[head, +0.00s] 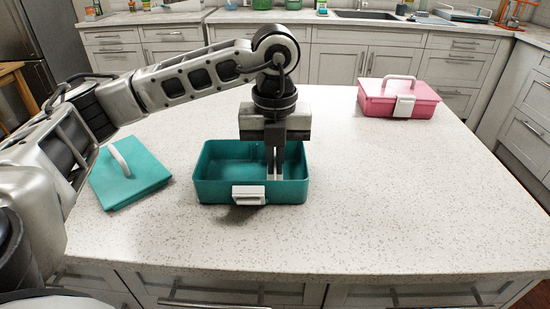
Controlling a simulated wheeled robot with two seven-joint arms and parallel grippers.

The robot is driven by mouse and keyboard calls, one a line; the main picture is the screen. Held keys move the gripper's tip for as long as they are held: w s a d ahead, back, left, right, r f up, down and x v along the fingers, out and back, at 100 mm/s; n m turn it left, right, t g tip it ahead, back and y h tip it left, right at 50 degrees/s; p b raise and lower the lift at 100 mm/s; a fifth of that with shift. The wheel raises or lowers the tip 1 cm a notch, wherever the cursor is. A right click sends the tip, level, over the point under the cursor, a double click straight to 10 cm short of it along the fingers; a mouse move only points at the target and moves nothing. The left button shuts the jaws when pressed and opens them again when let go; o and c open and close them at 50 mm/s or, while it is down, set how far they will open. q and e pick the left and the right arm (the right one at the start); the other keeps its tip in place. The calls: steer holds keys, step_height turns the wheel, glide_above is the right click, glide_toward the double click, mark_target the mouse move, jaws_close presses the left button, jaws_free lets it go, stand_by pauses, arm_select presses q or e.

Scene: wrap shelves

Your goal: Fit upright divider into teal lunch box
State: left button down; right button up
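The teal lunch box (215,188) stands open near the middle of the table, with a white latch (248,195) on its front. Its teal lid (130,183) with a white handle lies flat on the table to the left. My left gripper (274,178) points straight down into the right half of the box. Its fingers are close together, with pale tips. I cannot tell whether something thin is between them. I cannot make out a separate divider; the gripper hides part of the box's inside. My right gripper is not in view.
A closed pink lunch box (375,104) with a white handle and latch stands at the back right of the speckled white table (400,200). The table is clear to the right of the teal box. Kitchen counters and cabinets run behind.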

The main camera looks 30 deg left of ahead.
arm_select(q)
steer(key=c, duration=1.6)
jaws_free()
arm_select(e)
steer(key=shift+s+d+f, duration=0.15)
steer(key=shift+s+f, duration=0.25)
arm_select(q)
steer(key=shift+r, duration=0.95)
step_height(320, 180, up, 14)
steer(key=p, duration=0.3)
steer(key=shift+r, duration=0.1)
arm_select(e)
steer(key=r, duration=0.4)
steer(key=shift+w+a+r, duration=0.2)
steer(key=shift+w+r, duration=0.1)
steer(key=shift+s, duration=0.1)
